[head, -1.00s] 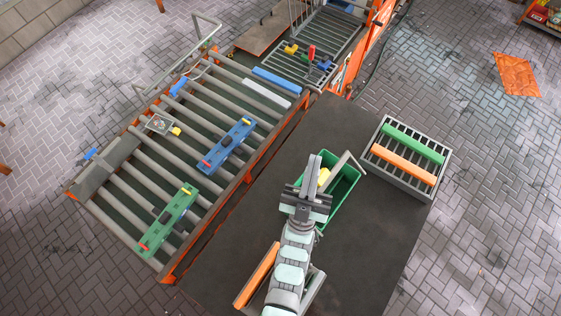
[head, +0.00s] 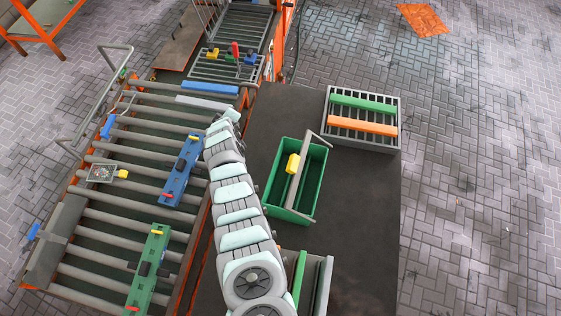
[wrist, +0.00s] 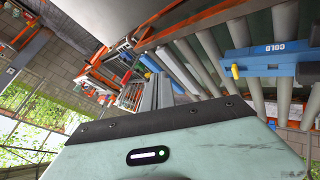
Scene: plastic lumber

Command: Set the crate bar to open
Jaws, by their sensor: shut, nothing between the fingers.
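The green crate (head: 277,186) stands on the dark table, right of my arm. Its grey bar (head: 302,170) is raised over the crate and runs lengthwise across its opening, with a yellow grip (head: 293,163) on its left side. I cannot tell the bar's exact tilt. My gripper (wrist: 158,92) is shut and empty in the wrist view. In the head view my arm's end is left of and apart from the crate, near the roller conveyor's edge; the fingers are hard to make out there. The crate is not visible in the wrist view.
The roller conveyor (head: 105,215) at left carries a blue block (head: 182,172) and a green block (head: 148,272). A grey slatted tray (head: 398,142) with green and orange bars sits at the table's far right. The table right of the crate is clear.

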